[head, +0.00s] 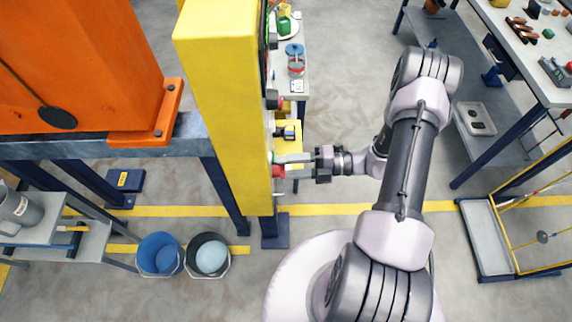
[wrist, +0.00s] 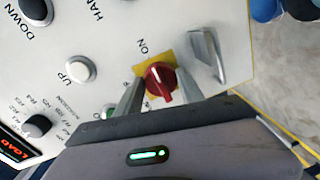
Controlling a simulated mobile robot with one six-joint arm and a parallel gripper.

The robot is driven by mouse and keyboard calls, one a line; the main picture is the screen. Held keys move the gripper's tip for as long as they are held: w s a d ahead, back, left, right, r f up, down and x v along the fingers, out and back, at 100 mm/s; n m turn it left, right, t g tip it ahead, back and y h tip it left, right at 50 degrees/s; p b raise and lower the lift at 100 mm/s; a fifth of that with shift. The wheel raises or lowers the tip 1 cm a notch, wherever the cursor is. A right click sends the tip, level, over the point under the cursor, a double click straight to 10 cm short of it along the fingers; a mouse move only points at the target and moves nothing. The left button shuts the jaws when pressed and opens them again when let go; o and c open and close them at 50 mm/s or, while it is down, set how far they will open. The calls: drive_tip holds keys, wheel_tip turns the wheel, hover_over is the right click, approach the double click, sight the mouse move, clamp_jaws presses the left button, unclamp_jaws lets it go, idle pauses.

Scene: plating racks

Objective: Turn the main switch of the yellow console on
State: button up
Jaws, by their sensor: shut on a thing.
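The yellow console (head: 225,100) stands upright left of my arm in the head view, its panel side facing right. In the wrist view its pale panel carries a red rotary switch (wrist: 160,80) on a yellow square plate (wrist: 141,74). The word ON is printed above the plate. In the head view my gripper (head: 292,160) reaches the panel's lower part, where the contact is too small to make out.
A metal bracket (wrist: 206,55) stands out right of the switch. Push buttons, including the UP button (wrist: 80,69), lie to its left. A work table (head: 520,60) is at the right.

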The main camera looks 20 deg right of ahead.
idle(0.4)
drive_tip(key=o, duration=1.4)
drive_tip(key=shift+c, duration=0.2)
drive_tip(key=shift+d, duration=0.1)
drive_tip(key=v, duration=1.7)
drive_tip(key=shift+p, duration=0.45)
drive_tip(key=shift+s+d, duration=0.1)
drive_tip(key=shift+d, duration=0.05)
